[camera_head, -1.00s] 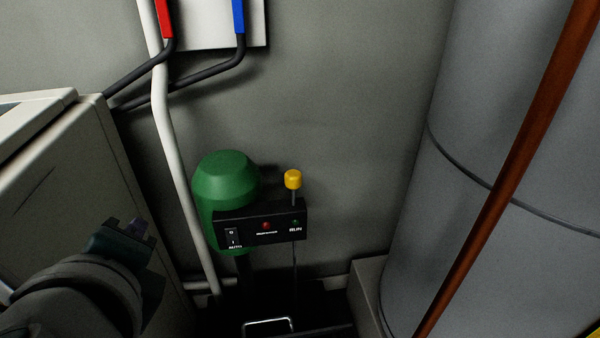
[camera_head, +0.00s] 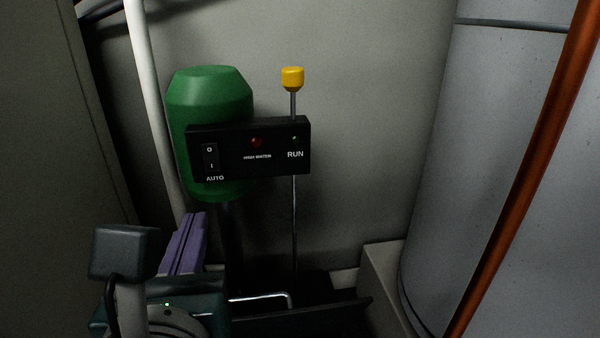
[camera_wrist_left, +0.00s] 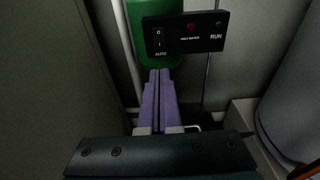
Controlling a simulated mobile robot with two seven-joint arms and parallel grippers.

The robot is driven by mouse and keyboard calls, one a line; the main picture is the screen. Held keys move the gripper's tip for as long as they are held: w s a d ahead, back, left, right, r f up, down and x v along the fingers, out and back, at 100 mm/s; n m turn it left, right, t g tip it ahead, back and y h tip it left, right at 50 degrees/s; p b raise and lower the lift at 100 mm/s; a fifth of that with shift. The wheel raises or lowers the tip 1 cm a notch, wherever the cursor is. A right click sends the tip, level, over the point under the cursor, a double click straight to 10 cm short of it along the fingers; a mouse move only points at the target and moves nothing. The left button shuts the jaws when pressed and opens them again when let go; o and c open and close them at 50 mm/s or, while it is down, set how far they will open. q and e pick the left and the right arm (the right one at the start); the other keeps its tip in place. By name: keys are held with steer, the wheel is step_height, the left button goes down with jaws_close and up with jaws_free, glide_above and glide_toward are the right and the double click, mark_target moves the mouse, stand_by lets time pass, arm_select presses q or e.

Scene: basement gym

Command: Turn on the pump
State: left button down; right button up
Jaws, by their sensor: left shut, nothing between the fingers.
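The pump has a green rounded body (camera_head: 210,92) against the back wall. A black control box (camera_head: 233,170) sits on its front, with a rocker switch (camera_head: 210,157) marked O and I above the word AUTO, a red HIGH WATER lamp (camera_head: 256,142) and a small green RUN lamp (camera_head: 295,139). The box also shows at the top of the left wrist view (camera_wrist_left: 202,45). My left gripper (camera_head: 195,222) has purple fingers, shut and empty, below and slightly left of the switch, apart from it in the picture. The fingers (camera_wrist_left: 158,78) point toward the box in the wrist view. My right gripper is not in view.
A yellow-capped rod (camera_head: 292,78) stands beside the box. A white pipe (camera_head: 150,100) runs down at the left, near a cabinet side (camera_head: 45,180). A large grey tank (camera_head: 490,150) and a copper pipe (camera_head: 520,180) fill the right. A metal handle (camera_head: 265,296) lies low below the pump.

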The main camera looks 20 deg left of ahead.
mark_target(213, 169)
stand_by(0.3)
arm_select(q)
steer(key=b+x, duration=0.3)
steer(key=x, duration=0.9)
steer(key=shift+w+a+f+b, duration=0.1)
steer(key=shift+w+b, duration=0.2)
steer(key=shift+b, duration=0.05)
steer(key=shift+w+a, duration=0.35)
steer(key=shift+w, duration=0.25)
